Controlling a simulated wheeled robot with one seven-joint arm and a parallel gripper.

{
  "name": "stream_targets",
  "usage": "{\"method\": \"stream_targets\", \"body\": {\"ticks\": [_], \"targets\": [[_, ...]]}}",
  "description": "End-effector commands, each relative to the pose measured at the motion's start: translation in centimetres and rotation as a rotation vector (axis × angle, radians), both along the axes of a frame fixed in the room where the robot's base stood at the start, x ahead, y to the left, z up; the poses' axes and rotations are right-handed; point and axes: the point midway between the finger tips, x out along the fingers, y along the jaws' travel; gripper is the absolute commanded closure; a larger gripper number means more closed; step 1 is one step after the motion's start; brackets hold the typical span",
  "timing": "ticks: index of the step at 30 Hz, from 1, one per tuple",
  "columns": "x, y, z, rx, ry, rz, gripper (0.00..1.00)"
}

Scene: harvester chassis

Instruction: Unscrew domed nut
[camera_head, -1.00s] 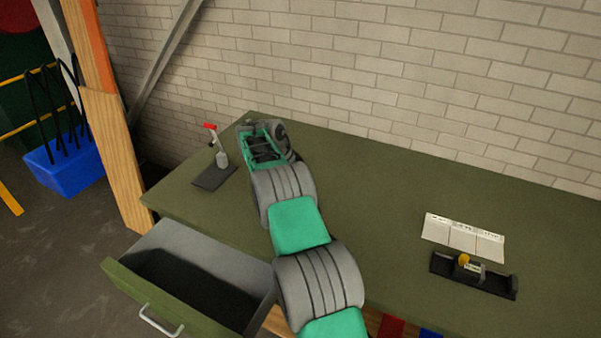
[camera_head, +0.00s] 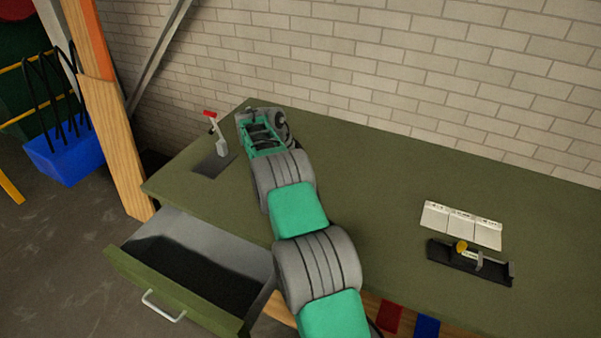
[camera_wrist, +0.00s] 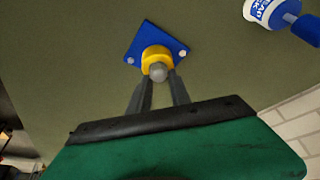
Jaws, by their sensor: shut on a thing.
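In the wrist view a blue square plate (camera_wrist: 137,38) lies on the green bench top. A yellow collar (camera_wrist: 155,55) stands at its middle. A small grey domed nut (camera_wrist: 158,72) shows at the near side of the collar. My gripper (camera_wrist: 159,83) is shut on the domed nut, with one dark finger on each side of it. In the head view the end of my arm reaches over the far left corner of the bench and hides the plate, the nut and the fingertips.
A red-handled clamp (camera_head: 218,135) stands left of my arm's end. A white and blue bottle (camera_wrist: 270,12) is near the plate. An open drawer (camera_head: 190,265) juts from the bench front. A black holder (camera_head: 468,262) and white cards (camera_head: 461,224) lie right; the bench between is clear.

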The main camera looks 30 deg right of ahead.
Motion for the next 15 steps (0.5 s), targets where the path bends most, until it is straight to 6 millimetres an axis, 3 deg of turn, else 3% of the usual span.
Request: {"method": "stream_targets", "body": {"ticks": [15], "targets": [[0.04,-0.04,-0.18,0.000,-0.001,0.046,1.00]]}}
